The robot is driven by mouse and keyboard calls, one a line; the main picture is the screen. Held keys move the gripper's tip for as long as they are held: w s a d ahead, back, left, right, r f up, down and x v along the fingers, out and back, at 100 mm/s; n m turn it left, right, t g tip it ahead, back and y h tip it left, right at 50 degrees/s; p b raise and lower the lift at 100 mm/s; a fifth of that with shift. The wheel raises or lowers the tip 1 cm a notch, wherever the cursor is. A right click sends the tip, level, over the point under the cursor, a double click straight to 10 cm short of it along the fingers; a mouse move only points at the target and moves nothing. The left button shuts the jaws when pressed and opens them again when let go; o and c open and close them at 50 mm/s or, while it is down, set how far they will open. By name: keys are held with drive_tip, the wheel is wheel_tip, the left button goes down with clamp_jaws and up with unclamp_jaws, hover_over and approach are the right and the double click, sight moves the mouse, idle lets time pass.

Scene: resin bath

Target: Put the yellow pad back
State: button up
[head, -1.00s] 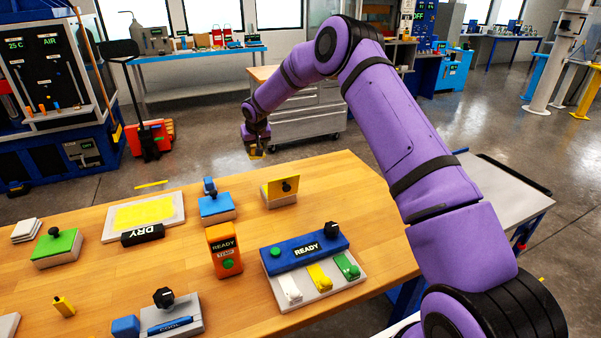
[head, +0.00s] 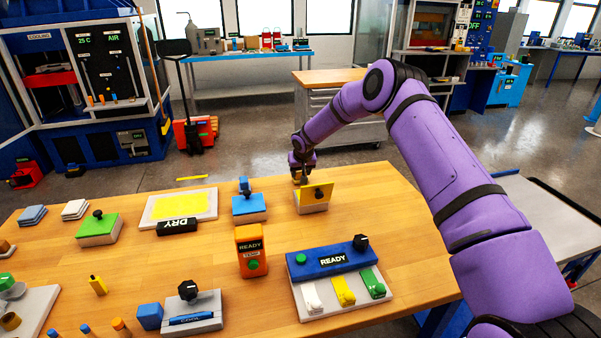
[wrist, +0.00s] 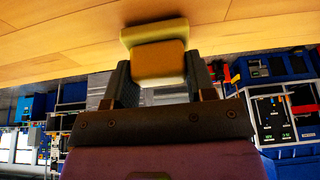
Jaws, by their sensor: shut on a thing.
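My gripper (head: 301,177) is shut on a yellow pad with a tan-orange block face toward the wrist camera. In the wrist view the yellow pad (wrist: 150,33) sits between my fingers (wrist: 157,88), with wooden table surface beyond it. I cannot tell whether the pad touches anything.
A white tray with a yellow sheet (head: 180,204), labelled DRY, lies left. A blue block (head: 248,207) stands nearer. A green block (head: 98,228) is farther left. The table's right part is bare.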

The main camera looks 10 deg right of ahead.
drive_tip(key=shift+f, duration=0.2)
drive_tip(key=o, duration=0.8)
drive_tip(key=shift+r, duration=0.1)
drive_tip(key=v, duration=1.2)
drive_tip(key=s+d+r+h, duration=0.1)
drive_tip(key=s+d+r, duration=0.1)
drive_tip(key=s+r, duration=1.1)
drive_tip(key=s+d+r, duration=0.2)
drive_tip(key=s+r, duration=0.8)
drive_tip(key=r, duration=0.4)
drive_tip(key=s+d+r, duration=0.1)
drive_tip(key=s+r, duration=0.2)
drive_tip(key=s, duration=0.5)
drive_tip(key=s+d+r, duration=0.1)
drive_tip(key=s+r, duration=0.1)
drive_tip(key=s, duration=0.6)
drive_tip(key=shift+t+y, duration=0.4)
drive_tip(key=shift+y, duration=0.1)
drive_tip(key=shift+s+d+f, duration=0.15)
drive_tip(key=shift+s+f, duration=0.25)
drive_tip(key=shift+s, duration=2.7)
drive_tip(key=shift+s+d+f, duration=0.1)
drive_tip(key=shift+s+f, duration=0.3)
drive_tip(key=shift+s, duration=2.75)
drive_tip(key=shift+s+d+f, duration=0.15)
drive_tip(key=shift+s+f, duration=0.25)
drive_tip(key=shift+s, duration=2.7)
